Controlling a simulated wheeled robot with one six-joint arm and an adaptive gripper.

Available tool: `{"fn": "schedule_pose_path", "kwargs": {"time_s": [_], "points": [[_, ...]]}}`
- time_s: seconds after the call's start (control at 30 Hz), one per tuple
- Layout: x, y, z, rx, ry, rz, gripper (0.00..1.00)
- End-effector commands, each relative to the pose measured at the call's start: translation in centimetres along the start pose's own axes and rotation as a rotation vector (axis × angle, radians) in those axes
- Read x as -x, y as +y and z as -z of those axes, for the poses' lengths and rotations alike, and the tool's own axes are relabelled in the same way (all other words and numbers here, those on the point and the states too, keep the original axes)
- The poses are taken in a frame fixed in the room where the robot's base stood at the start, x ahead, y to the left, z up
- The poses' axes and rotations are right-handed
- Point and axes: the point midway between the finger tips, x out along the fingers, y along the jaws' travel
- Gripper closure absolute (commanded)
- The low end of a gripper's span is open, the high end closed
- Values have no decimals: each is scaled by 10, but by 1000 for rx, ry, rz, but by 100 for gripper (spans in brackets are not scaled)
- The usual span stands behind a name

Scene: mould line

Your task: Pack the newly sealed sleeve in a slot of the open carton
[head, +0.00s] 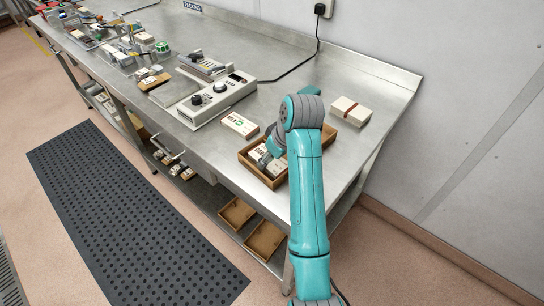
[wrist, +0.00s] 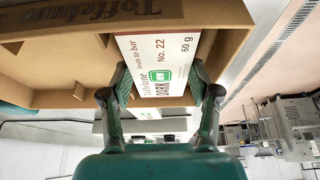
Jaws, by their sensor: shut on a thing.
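My gripper (wrist: 160,78) is shut on a sleeve (wrist: 156,48), a flat white pack with a dark red edge, a green mark and the print "DARK", "No. 22" and "60 g". One finger lies against each side of it. The open carton (wrist: 60,68) is brown cardboard and lies close behind the sleeve in the wrist view. In the head view the carton (head: 246,157) stands on the bench near its right end, with my gripper (head: 268,158) over its left part. White packs show there beside the fingers; my arm hides much of the inside. I cannot tell how deep the held sleeve sits.
Another printed white pack (head: 240,125) lies on the bench left of the carton. A white box with a brown band (head: 350,111) stands behind it on the right. A grey sealing machine (head: 215,100) stands further left. Empty brown trays (head: 238,212) lie on the lower shelf.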

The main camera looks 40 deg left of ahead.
Motion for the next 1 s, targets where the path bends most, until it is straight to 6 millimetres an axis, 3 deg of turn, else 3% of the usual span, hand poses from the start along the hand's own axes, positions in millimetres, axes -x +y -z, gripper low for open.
{"fn": "schedule_pose_path", "kwargs": {"time_s": [0.97,1.0], "points": [[-2,0,-1,0,0,0,71],[-2,0,-1,0,0,0,29]]}}
